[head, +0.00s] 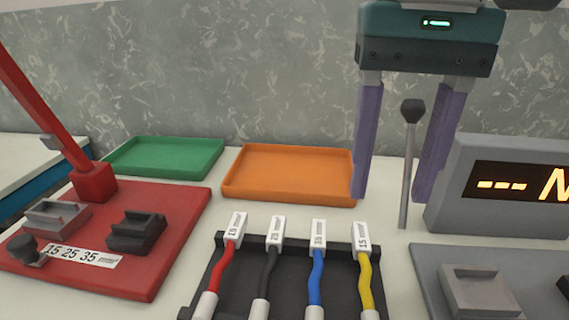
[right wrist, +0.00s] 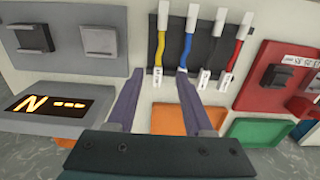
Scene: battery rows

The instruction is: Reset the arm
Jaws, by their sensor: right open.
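My right gripper (head: 393,195) hangs at the upper right of the head view, with its two purple fingers pointing down, wide apart and with nothing held between them. It also shows in the right wrist view (right wrist: 158,75). A thin grey rod with a dark knob (head: 413,111) stands upright beside the grey display box (head: 448,205); in the picture it falls between the fingers, and I see no contact. A red lever (head: 35,100) rises, tilted to the left, from the red base plate (head: 140,270). My left gripper is not in view.
A dark rack (head: 215,258) holds several cables with white labels at the front middle. An orange tray (head: 290,198) and a green tray (head: 165,172) lie behind. A grey plate with a block (head: 475,290) is at the front right. The white table between rack and trays is clear.

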